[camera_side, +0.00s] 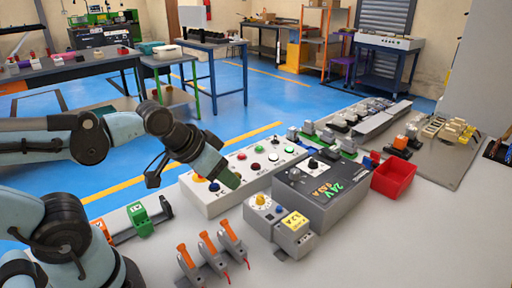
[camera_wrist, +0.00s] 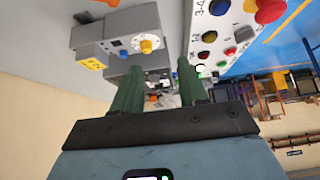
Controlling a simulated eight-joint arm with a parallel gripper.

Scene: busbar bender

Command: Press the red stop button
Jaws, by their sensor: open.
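The white control box (camera_side: 200,203) stands on the light bench with several buttons on its top. In the wrist view a large red mushroom button on a yellow base (camera_wrist: 268,11) is at the upper right of this box (camera_wrist: 235,28), cut by the frame's top edge. In the side view it is largely hidden behind my wrist. A smaller flat red button (camera_wrist: 230,51) is also on the box. My gripper (camera_wrist: 158,72) is open with two green fingers and nothing between them. In the side view my gripper (camera_side: 231,181) hangs over the box's left part; contact cannot be told.
A grey 24 V power unit (camera_side: 318,190) and a smaller grey unit with a yellow knob (camera_side: 262,213) stand right of the box. Orange-handled clamps (camera_side: 207,243) are in front. A red bin (camera_side: 395,178) is farther right. The front right bench is clear.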

